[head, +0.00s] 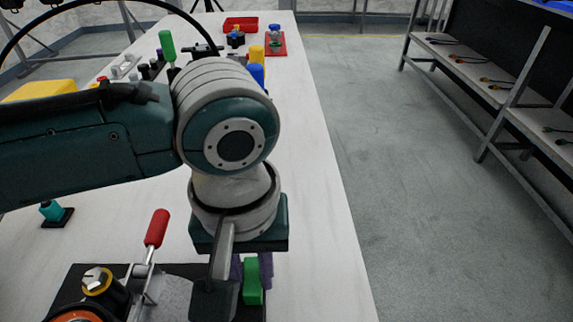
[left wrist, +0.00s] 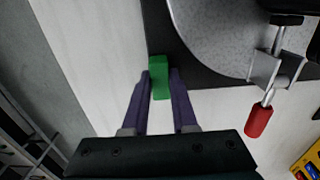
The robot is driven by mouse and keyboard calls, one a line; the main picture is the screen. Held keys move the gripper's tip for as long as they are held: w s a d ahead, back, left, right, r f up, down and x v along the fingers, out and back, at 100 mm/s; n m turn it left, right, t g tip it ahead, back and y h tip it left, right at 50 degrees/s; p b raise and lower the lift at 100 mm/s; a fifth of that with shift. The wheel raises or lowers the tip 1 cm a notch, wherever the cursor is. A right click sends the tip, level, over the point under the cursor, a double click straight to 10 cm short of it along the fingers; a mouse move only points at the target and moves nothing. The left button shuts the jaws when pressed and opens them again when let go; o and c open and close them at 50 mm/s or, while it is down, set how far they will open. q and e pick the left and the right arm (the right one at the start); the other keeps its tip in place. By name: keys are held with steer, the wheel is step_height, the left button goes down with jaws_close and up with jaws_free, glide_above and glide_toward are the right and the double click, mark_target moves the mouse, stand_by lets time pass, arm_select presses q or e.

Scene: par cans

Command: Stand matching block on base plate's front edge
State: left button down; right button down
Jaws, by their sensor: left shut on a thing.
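The green block (head: 253,284) is between the purple fingers of my left gripper (head: 251,271), which is shut on it. The block also shows in the left wrist view (left wrist: 159,76), between the fingertips (left wrist: 161,85). The black base plate (left wrist: 156,25) carries a grey disc and a clamp with a red handle (left wrist: 259,121). In the left wrist view the block overlaps the plate's border; I cannot tell whether it touches. In the head view my left arm and gripper hide part of the plate (head: 78,273). My right gripper is not in view.
The white table (head: 315,200) is clear along its right side. Farther back stand a blue cylinder (head: 257,74), a yellow one (head: 256,53), a green-handled tool (head: 167,46), a red plate (head: 277,44) and a red tray (head: 240,23). A shelf rack (head: 475,65) stands across the floor.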

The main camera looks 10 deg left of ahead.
mark_target(253, 276)
arm_select(q)
steer(key=c, duration=0.7)
jaws_free()
step_height(253, 276, up, 12)
steer(key=p, duration=0.3)
steer(key=shift+p, duration=0.4)
steer(key=shift+r, duration=0.1)
